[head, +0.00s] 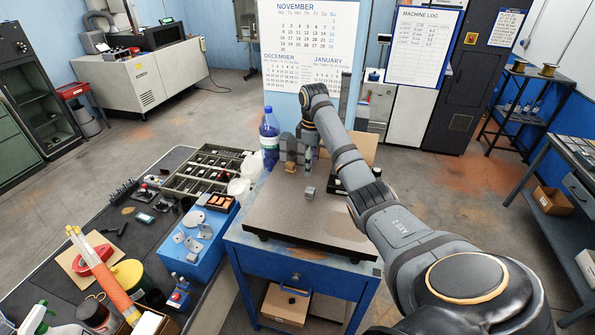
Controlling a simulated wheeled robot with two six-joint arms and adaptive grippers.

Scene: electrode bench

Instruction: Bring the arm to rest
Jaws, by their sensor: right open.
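My right arm comes in from the lower right and reaches over the dark granite plate (275,215) on the blue stand. Its wrist bends down near the back of the plate, and my right gripper (308,160) points downward there, small in the picture. It is open; nothing shows between its fingers. A small grey block (309,192) sits on the plate just in front of the gripper, apart from it. My arm hides part of the plate's right side. My left gripper is not in view.
A blue-capped bottle (269,135) stands behind the plate's left corner. A compartment tray (205,168) and a blue box (197,240) with metal parts are on the cluttered bench at left. A dark slotted holder (342,183) is partly behind my arm. The plate's front is clear.

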